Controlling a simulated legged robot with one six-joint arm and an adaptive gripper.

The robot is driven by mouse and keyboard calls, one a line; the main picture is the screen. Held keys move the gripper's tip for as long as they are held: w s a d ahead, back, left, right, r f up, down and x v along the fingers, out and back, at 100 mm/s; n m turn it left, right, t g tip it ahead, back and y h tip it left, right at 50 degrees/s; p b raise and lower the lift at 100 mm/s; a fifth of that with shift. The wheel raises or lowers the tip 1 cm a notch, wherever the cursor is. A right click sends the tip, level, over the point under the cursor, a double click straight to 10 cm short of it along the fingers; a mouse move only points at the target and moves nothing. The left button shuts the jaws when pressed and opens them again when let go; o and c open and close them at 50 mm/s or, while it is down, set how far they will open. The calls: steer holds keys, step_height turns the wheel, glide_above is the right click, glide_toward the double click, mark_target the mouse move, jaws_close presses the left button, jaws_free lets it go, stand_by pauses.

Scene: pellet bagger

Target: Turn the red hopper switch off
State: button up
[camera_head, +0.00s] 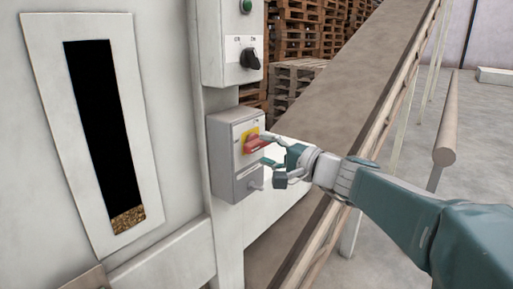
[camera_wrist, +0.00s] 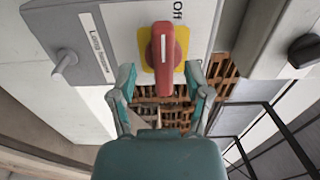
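The red switch (camera_head: 252,145) is a rotary handle on a yellow plate, on the front of a grey box (camera_head: 222,157) fixed to the machine. In the wrist view the red handle (camera_wrist: 163,48) lies lengthwise up and down the picture, with "Off" lettering above and to its right. My gripper (camera_head: 265,151) is in front of the switch, coming from the right. In the wrist view its two fingers (camera_wrist: 160,76) are spread, one on each side of the handle's lower end. They look open, with a gap to the handle; contact is not visible.
A small lever (camera_wrist: 64,62) beside a white label sits on the same box. Above it is another box with a black knob (camera_head: 250,59) and green button (camera_head: 246,6). A sloping conveyor (camera_head: 345,75) runs behind my arm. Pallets (camera_head: 298,75) are stacked beyond.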

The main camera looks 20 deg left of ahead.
steer(key=v, duration=0.8)
steer(key=shift+d, duration=0.3)
steer(key=shift+s+f, duration=0.1)
steer(key=shift+s, duration=0.05)
steer(key=s+d+f+n+g+h, duration=0.1)
steer(key=s+d+f+n+h, duration=0.3)
steer(key=s+d+f+h, duration=1.2)
steer(key=s+d+f, duration=0.2)
steer(key=s+d, duration=0.3)
steer(key=s, duration=0.1)
steer(key=shift+d+f+h, duration=0.25)
steer(key=shift+d+h, duration=0.05)
steer(key=shift+s, duration=0.15)
